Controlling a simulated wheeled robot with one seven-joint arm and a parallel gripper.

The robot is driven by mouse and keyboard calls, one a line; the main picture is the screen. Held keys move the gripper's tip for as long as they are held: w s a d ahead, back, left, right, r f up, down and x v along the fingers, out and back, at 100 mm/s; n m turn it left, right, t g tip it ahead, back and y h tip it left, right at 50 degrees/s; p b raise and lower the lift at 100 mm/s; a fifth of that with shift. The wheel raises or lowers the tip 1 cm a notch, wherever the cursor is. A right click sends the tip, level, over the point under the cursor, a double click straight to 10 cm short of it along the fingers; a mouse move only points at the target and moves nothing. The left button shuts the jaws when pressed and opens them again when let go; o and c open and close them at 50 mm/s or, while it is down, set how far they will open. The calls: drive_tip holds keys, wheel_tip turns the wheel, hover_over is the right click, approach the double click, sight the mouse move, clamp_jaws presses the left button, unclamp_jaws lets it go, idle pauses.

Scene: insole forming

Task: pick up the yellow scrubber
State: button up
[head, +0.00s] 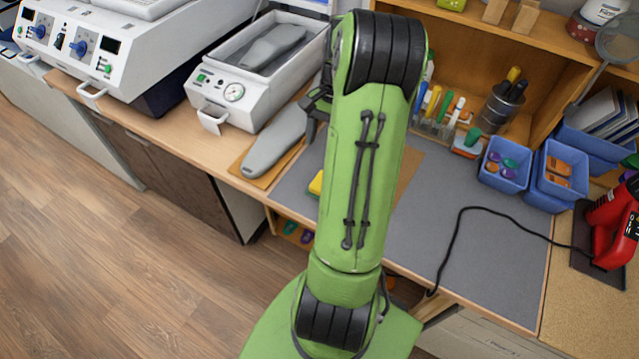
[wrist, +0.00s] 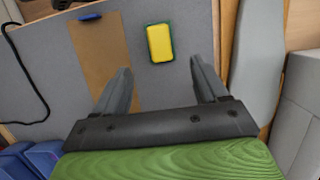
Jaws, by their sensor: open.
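The yellow scrubber (wrist: 160,43) is a small yellow block with a green edge, lying on the grey mat (wrist: 190,18) in the wrist view. In the head view only a sliver of the scrubber (head: 316,184) shows at the left side of my green arm. My gripper (wrist: 159,75) is open and empty, its two fingers pointing toward the scrubber. The scrubber lies beyond the fingertips, between their lines, and appears apart from them. In the head view my gripper is mostly hidden behind my arm.
A brown strip (wrist: 100,48) lies beside the scrubber. A grey foot form (head: 275,142) lies left of my arm, near the white press with a gauge (head: 232,97). A black cable (head: 455,240) crosses the mat at right, by blue bins (head: 505,170).

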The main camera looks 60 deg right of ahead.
drive_tip(key=x, duration=0.3)
drive_tip(key=b+x, duration=0.1)
drive_tip(key=x, duration=0.7)
drive_tip(key=shift+d+f+b, duration=0.15)
drive_tip(key=shift+d+b, duration=0.15)
drive_tip(key=shift+b, duration=0.1)
drive_tip(key=c, duration=1.2)
wheel_tip(320, 180, up, 10)
drive_tip(key=shift+r+p, duration=0.1)
drive_tip(key=shift+p, duration=0.95)
drive_tip(key=shift+c, duration=0.2)
